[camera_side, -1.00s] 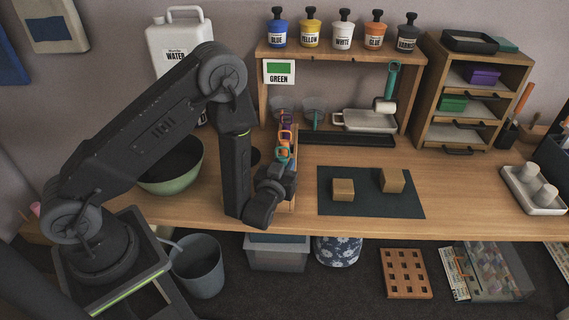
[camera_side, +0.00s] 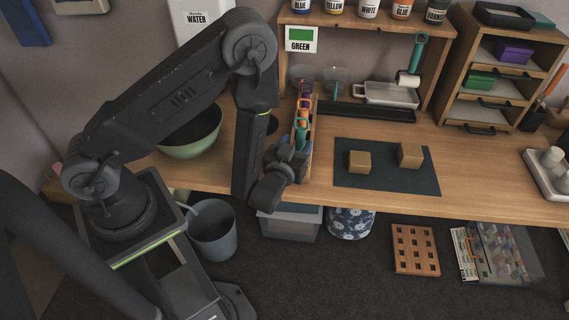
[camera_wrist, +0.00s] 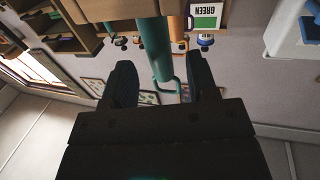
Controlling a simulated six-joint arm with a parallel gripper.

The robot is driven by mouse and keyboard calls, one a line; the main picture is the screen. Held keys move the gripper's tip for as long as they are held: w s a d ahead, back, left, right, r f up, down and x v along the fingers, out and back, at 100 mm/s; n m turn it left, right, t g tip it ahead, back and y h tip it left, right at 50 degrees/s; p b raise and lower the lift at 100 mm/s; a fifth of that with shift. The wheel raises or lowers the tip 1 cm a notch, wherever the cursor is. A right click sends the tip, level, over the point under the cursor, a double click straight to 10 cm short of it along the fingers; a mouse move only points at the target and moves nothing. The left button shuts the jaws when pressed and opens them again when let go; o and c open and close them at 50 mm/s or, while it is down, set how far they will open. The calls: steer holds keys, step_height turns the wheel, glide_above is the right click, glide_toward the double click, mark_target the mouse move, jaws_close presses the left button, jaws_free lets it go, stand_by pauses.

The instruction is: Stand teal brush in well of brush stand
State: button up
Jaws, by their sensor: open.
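The teal brush (camera_wrist: 156,45) shows in the wrist view as a thick teal handle with a hooked end. It runs between my gripper's two dark fingers (camera_wrist: 160,62), which are open, with a gap on each side. In the side view my gripper (camera_side: 294,153) is at the near end of the row of brushes, by the teal brush (camera_side: 301,137). The narrow wooden brush stand (camera_side: 311,152) is partly hidden behind my gripper. Its wood (camera_wrist: 115,8) also fills the top of the wrist view. The wells and the brush's lower end are hidden.
Orange and purple handles (camera_side: 305,92) rise behind the teal one. A green bowl (camera_side: 190,137) is left of my arm. A dark mat (camera_side: 385,180) with two wooden blocks lies to the right. A shelf (camera_side: 380,22) with paint bottles stands behind.

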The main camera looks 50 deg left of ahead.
steer(key=v, duration=0.9)
steer(key=w+d+r+g+h, duration=0.2)
steer(key=d+r+g+h, duration=0.1)
steer(key=r+h, duration=0.3)
steer(key=w+d+r+g+h, duration=0.2)
steer(key=w+r+h, duration=0.15)
steer(key=r, duration=0.45)
steer(key=s+a+r+m+g, duration=0.2)
steer(key=s+a+r+m, duration=0.1)
steer(key=s, duration=0.6)
steer(key=s+a+r+m+g, duration=0.3)
steer(key=s+a+r, duration=0.2)
steer(key=s, duration=0.3)
steer(key=shift+v, duration=0.9)
steer(key=shift+a+y, duration=0.15)
steer(key=shift+y, duration=0.1)
